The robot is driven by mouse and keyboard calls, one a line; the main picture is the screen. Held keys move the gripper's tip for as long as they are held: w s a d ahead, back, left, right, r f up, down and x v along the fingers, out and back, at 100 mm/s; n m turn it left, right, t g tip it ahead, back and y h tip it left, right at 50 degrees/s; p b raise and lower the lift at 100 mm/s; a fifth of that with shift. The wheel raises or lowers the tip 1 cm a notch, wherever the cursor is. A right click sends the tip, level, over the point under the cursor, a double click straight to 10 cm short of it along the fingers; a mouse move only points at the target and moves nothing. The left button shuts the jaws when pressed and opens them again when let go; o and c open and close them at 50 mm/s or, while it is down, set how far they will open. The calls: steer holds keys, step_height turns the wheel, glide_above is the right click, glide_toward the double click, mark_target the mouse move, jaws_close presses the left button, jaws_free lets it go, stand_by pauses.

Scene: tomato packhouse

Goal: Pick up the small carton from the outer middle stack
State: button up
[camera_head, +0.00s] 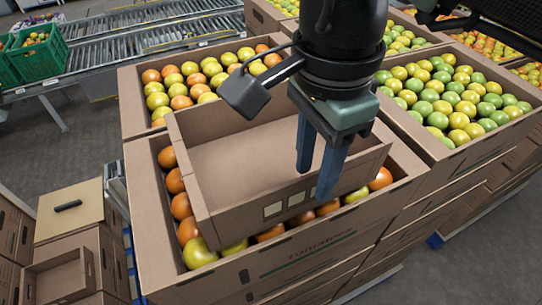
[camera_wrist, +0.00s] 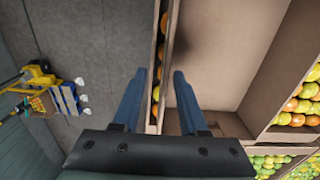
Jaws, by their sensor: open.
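The small carton (camera_head: 235,165) is an open, empty brown cardboard box with pale labels on its near wall. It rests tilted on the tomatoes in a large carton (camera_head: 310,260) at the top of the front middle stack. It also shows in the wrist view (camera_wrist: 225,50). My gripper (camera_head: 314,183) is open above the small carton's near wall, one finger on the inner side and the other on the outer side. In the wrist view, my gripper (camera_wrist: 157,72) has that wall's edge between its fingers. How low the fingertips reach is hard to tell.
Large cartons of tomatoes (camera_head: 455,97) stand behind and to the right. Brown boxes (camera_head: 60,275) stand at the lower left, one with a lid. Green crates (camera_head: 38,62) sit by a roller conveyor (camera_head: 150,30) at the back left. Grey floor is free between.

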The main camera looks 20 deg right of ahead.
mark_target(301, 210)
steer(key=f+b, duration=0.1)
steer(key=f, duration=0.4)
steer(key=w+f+b, duration=0.1)
steer(key=f, duration=0.1)
steer(key=shift+a+f+b, duration=0.1)
steer(key=shift+f+b, duration=0.05)
steer(key=shift+b, duration=0.15)
steer(key=shift+s, duration=0.1)
steer(key=shift+c, duration=0.3)
jaws_close()
stand_by(0.7)
